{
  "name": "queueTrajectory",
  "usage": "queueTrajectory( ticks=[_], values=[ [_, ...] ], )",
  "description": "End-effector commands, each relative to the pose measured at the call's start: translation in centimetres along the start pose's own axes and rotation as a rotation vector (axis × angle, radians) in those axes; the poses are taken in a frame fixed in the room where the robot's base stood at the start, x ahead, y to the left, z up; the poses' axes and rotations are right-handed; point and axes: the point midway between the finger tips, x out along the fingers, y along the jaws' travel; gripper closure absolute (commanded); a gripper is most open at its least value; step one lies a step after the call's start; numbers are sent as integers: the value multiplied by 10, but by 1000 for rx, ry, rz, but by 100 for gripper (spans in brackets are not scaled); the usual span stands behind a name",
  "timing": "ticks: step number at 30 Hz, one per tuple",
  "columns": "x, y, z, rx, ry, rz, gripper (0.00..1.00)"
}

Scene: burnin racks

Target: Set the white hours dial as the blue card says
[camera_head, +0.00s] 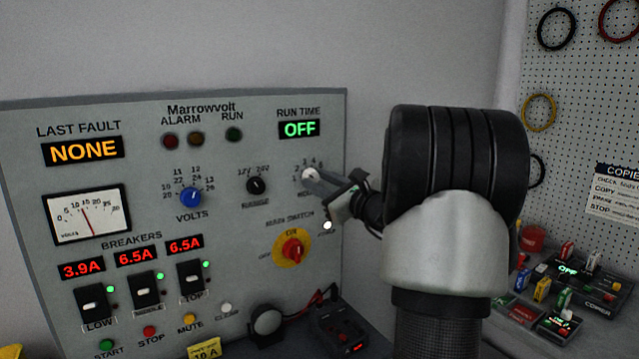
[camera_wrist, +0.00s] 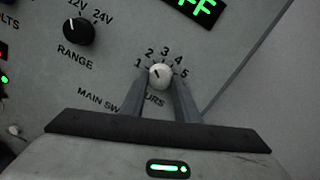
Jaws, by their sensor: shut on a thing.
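The white hours dial (camera_wrist: 159,74) is a small round knob on the grey panel, with numbers 1 to 5 around its top. Its short dark mark appears to point up and left, roughly towards the 2. My gripper (camera_wrist: 160,88) is shut on the dial, one finger on each side. In the head view the dial (camera_head: 308,174) is partly covered by my gripper (camera_head: 314,182), which reaches in from the right. The run time display (camera_head: 299,130) above it reads OFF in green. The blue card is not seen in either view.
The black range knob (camera_head: 257,186) is left of the dial, and the red main switch (camera_head: 292,250) on its yellow plate is below. The blue volts knob (camera_head: 190,197) is farther left. A pegboard (camera_head: 575,110) with hanging cable loops stands at right, above a cluttered bench.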

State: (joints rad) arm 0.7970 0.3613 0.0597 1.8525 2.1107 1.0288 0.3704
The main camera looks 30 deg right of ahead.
Motion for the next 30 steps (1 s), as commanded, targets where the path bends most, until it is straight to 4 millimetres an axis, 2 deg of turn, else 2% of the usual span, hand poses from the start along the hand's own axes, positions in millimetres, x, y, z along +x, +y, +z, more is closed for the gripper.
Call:
queueTrajectory(
  ticks=[14,15,18,26,30],
  values=[
    [0,0,0,19,-1,-2,94],
    [0,0,0,19,-1,-2,68],
    [0,0,0,19,-1,-2,53],
    [0,0,0,18,-1,-2,53],
    [-8,0,-1,18,0,-2,53]
  ],
)
